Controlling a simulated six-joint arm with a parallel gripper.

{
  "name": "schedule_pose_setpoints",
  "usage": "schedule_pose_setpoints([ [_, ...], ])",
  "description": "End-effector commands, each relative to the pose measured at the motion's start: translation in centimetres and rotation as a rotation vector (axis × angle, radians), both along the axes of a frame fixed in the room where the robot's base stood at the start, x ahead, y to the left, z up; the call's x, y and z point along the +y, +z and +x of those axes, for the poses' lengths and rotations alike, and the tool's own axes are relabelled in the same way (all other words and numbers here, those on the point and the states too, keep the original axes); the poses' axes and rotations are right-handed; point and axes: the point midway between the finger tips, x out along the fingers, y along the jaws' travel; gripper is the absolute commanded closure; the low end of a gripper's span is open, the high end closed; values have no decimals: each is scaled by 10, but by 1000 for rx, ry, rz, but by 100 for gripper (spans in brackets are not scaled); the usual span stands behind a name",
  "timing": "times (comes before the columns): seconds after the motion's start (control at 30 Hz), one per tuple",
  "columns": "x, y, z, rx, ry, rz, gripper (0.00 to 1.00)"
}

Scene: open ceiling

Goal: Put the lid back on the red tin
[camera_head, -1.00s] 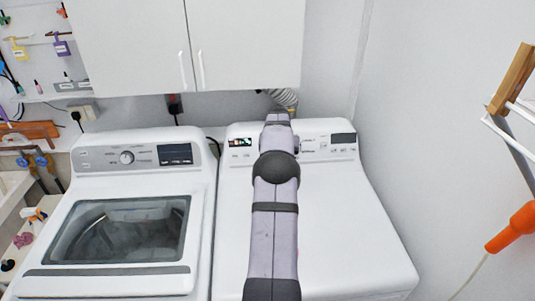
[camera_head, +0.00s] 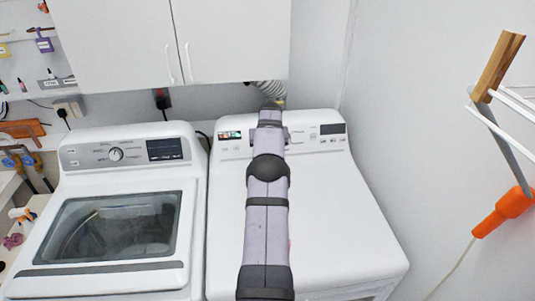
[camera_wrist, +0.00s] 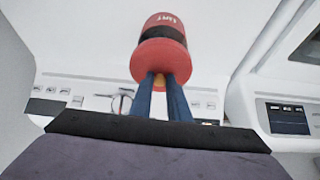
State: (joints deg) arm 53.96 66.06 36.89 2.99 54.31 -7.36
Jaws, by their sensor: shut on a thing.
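In the wrist view my gripper (camera_wrist: 162,82) has its two blue fingers close together, shut on a small yellow knob in the middle of a round red lid (camera_wrist: 160,58). The red tin (camera_wrist: 165,18), with upside-down white lettering and a dark band, shows just beyond the lid. The lid overlaps the tin in this view, and I cannot tell whether they touch. In the head view my arm hides the gripper, lid and tin.
A white dryer (camera_head: 340,230) with a control panel stands under my arm, its top clear on both sides. A washing machine (camera_head: 75,270) is to its left. White cupboards (camera_head: 230,40) hang above. A rack with a wooden end (camera_head: 495,65) and an orange object (camera_head: 505,210) are at right.

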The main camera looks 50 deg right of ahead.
Motion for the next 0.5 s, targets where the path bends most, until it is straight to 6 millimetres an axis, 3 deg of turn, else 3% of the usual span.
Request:
schedule_pose_setpoints([
  [0.5,1,-39,0,1,0,1,100],
])
